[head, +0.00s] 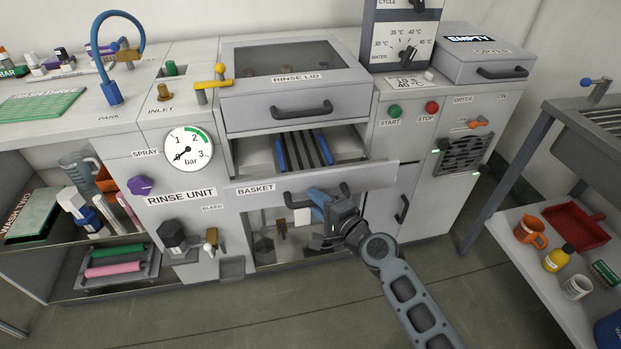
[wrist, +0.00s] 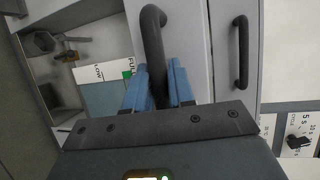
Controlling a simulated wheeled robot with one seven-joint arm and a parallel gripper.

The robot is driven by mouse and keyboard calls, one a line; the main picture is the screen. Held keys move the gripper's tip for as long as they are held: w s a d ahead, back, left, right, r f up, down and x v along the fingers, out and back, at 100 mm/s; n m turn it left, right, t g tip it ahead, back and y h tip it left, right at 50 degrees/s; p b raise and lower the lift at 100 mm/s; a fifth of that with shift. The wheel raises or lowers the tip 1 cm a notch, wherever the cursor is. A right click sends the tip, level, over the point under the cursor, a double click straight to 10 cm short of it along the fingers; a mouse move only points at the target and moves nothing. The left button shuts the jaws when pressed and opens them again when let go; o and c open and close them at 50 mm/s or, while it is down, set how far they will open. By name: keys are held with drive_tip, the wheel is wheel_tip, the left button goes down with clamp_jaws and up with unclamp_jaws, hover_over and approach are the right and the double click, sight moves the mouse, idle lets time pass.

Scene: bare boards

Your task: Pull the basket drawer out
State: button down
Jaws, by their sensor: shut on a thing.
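The basket drawer (head: 370,178) is part of the rinse unit, under the rinse lid, with a "BASKET" label on its front. It stands partly out, and a rack with blue sides and dark slats (head: 304,151) shows inside it. Its dark bar handle (head: 296,199) is on the drawer front and also shows in the wrist view (wrist: 152,32). My gripper (head: 318,197) is at the right part of the handle. In the wrist view its blue fingers (wrist: 160,88) are shut around the handle bar.
The rinse lid (head: 298,83) above is down. An open compartment with fittings lies below the drawer. A dryer cabinet (head: 450,150) stands to the right, and a side table with a red tray (head: 576,226) is at far right. The floor in front is clear.

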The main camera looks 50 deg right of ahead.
drive_tip(key=s+a+b, duration=0.1)
drive_tip(key=s+a, duration=0.4)
drive_tip(key=s, duration=0.2)
drive_tip(key=shift+s, duration=0.25)
drive_tip(key=shift+a+f, duration=0.1)
drive_tip(key=c, duration=1.1)
unclamp_jaws()
drive_tip(key=shift+o, duration=0.2)
drive_tip(key=shift+s, duration=0.1)
drive_tip(key=b+v, duration=0.2)
drive_tip(key=v, duration=0.5)
drive_tip(key=shift+s, duration=0.3)
drive_tip(key=shift+a, duration=0.1)
